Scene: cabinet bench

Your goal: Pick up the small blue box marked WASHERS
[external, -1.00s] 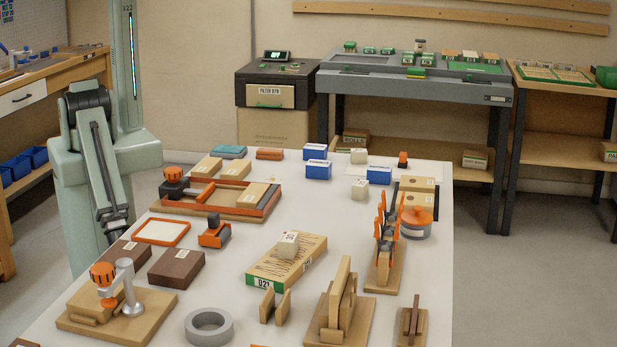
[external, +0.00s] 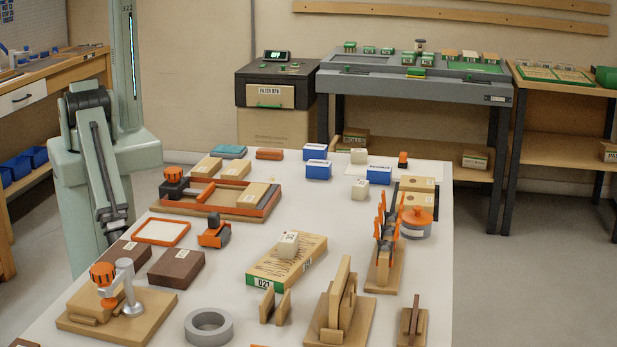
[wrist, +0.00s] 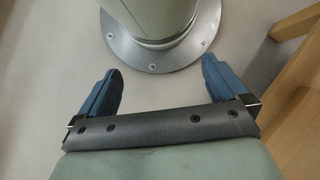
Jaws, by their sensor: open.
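Three small blue-and-white boxes stand at the far side of the white table in the external view: one at the back (external: 315,151), one just in front of it (external: 318,170), and one to the right (external: 379,176). Their labels are too small to read, so I cannot tell which is marked WASHERS. My gripper (wrist: 160,66) shows in the wrist view with two blue fingers wide apart and nothing between them. It is over the floor beside a round grey bolted base, away from the boxes. In the external view its fingers cannot be made out.
The white table (external: 225,285) carries many items. Small cream blocks (external: 358,157) stand close to the blue boxes. An orange-framed tray (external: 268,200) lies left of them; an orange-lidded tin (external: 417,222) and a rack with upright orange pieces (external: 384,245) stand nearer on the right.

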